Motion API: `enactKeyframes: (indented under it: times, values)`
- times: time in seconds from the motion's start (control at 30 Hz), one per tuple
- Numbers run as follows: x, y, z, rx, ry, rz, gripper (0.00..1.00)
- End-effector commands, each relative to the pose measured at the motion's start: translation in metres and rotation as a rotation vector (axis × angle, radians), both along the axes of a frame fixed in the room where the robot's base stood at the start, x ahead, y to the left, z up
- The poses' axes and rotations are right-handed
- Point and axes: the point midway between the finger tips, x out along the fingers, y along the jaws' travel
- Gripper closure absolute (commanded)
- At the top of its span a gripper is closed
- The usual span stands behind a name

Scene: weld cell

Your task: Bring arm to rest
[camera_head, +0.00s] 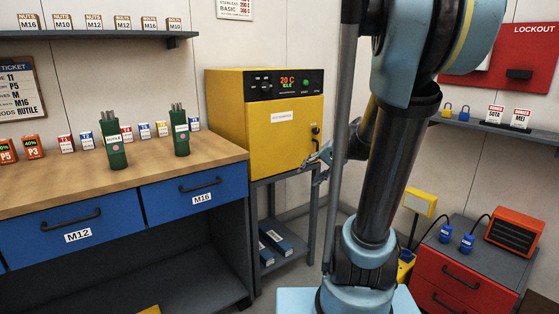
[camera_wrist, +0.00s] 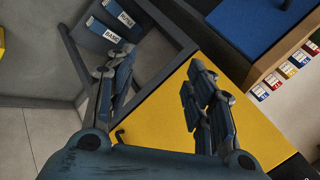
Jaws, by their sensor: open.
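My arm stands upright in the right half of the head camera view, its forearm reaching behind toward the yellow oven (camera_head: 265,130). My gripper (camera_head: 322,163) is at the oven's lower right side, near the door handle; its fingers are small and partly hidden there. In the wrist view my gripper (camera_wrist: 160,85) is open, its two fingers apart with nothing between them. The oven's yellow front (camera_wrist: 175,100) lies close beyond the fingers. The oven door looks shut. I cannot tell whether a finger touches the oven.
A workbench (camera_head: 120,180) with blue drawers (camera_head: 195,188) and two green rod canisters is at left. Packs lie on the oven stand's lower shelf (camera_head: 285,258). A red drawer cabinet (camera_head: 455,280) with an orange charger-like box (camera_head: 515,234) stands at right. A lockout shelf (camera_head: 500,128) is above.

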Motion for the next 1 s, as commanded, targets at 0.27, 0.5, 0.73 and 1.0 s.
enactKeyframes:
  times: [0.27,0.5,0.73,1.0]
  values:
    - [-0.077,-0.007,-0.029,-0.210,0.071,0.087,0.51]
    - [-0.136,-0.026,-0.055,-0.394,0.126,0.151,0.51]
    - [-0.185,-0.052,-0.078,-0.564,0.172,0.203,0.51]
    - [-0.212,-0.072,-0.091,-0.676,0.199,0.233,0.51]
